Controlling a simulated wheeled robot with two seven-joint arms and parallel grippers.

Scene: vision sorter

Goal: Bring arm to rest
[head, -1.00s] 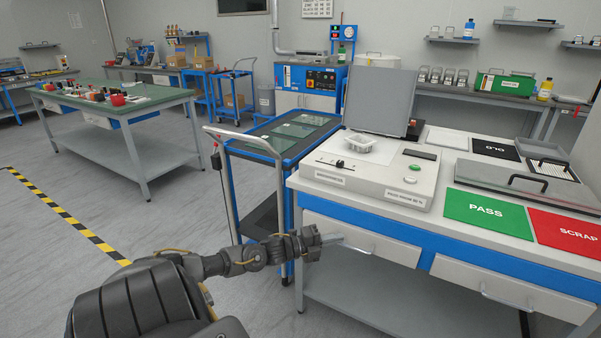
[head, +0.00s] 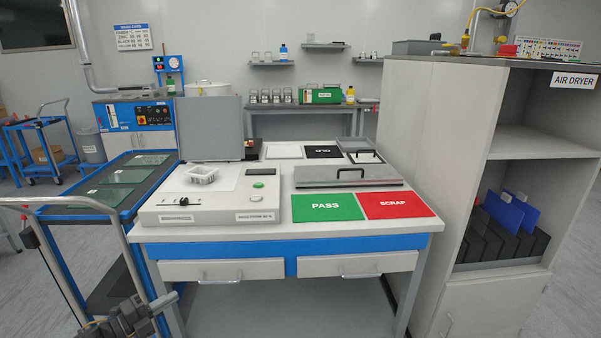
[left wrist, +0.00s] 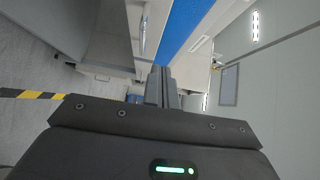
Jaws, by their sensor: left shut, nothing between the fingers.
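My left gripper (head: 163,301) is low at the lower left of the head view, in front of the bench's left leg and below the left drawer. Its fingers are together with nothing between them. The shut fingers also show in the left wrist view (left wrist: 162,88), with the blue bench edge beyond them. My right arm and gripper are not in view.
The bench (head: 290,246) carries a tester (head: 210,213) with a small white tray (head: 202,175), a green PASS mat (head: 328,209) and a red SCRAP mat (head: 397,206). A cart (head: 57,212) stands left. The air dryer cabinet (head: 440,130) stands right.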

